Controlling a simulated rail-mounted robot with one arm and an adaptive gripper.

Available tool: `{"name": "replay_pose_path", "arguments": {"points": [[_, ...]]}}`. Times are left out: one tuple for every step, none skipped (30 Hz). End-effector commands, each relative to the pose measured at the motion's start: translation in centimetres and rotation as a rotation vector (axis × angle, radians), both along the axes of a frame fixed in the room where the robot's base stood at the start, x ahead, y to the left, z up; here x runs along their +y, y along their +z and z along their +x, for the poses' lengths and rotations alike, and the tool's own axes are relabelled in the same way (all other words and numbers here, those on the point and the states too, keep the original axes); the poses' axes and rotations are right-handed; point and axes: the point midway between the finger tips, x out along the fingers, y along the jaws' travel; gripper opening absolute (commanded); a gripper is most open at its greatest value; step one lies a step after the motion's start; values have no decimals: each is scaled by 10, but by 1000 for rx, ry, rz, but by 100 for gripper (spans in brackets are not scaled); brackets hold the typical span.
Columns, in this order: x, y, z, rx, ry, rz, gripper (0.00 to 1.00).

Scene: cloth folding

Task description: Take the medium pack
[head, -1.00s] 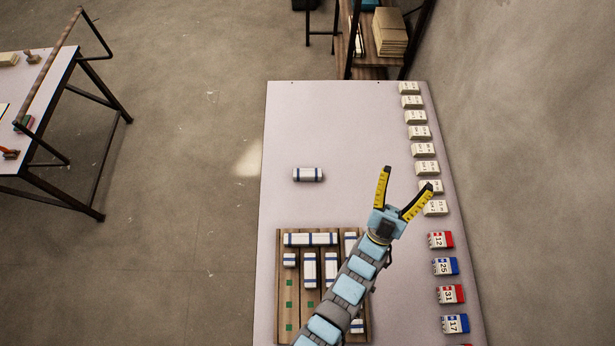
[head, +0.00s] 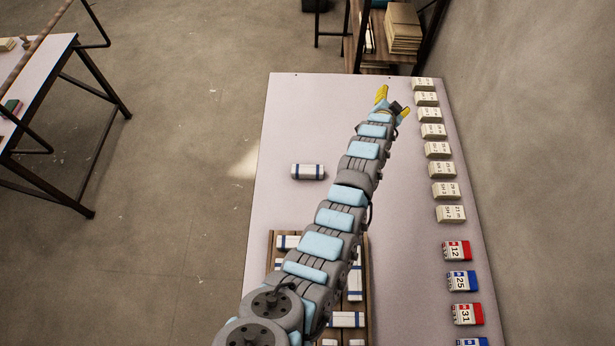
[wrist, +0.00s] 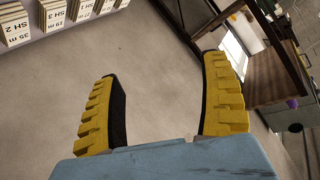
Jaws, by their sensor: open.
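A white pack with dark blue bands (head: 307,171) lies alone on the pale table (head: 290,110), left of my arm. More white, blue-banded packs (head: 347,319) of different lengths lie on the slatted wooden tray at the near end, partly hidden by my arm. I cannot tell for sure which one is the medium pack. My gripper (head: 392,102) is near the far end of the table, beyond the lone pack. In the wrist view the yellow fingers (wrist: 160,105) are spread wide with nothing between them.
A row of cream labelled blocks (head: 438,149) lines the table's right edge, with red and blue numbered blocks (head: 457,250) nearer. A shelf with boxes (head: 403,28) stands beyond the far edge. The table's far left is clear.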

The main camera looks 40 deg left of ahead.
Motion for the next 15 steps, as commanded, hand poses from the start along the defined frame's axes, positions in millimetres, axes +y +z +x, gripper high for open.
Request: {"name": "replay_pose_path", "arguments": {"points": [[11,-11,3,56,-21,10,78],[15,-15,3,91,-36,16,78],[21,-22,2,144,-57,23,78],[25,-26,1,181,-73,29,78],[29,-31,-1,223,-90,34,78],[34,-38,-4,274,-115,42,78],[38,-42,-8,312,-132,47,78],[42,-44,-11,348,-151,55,78],[48,-50,-18,402,-175,63,78],[52,-55,-23,443,-194,68,78],[57,-59,-30,483,-214,75,78],[62,-63,-39,536,-239,82,78],[66,-66,-46,576,-259,87,78],[71,-69,-54,616,-279,92,78],[78,-72,-65,670,-304,100,78]]}}
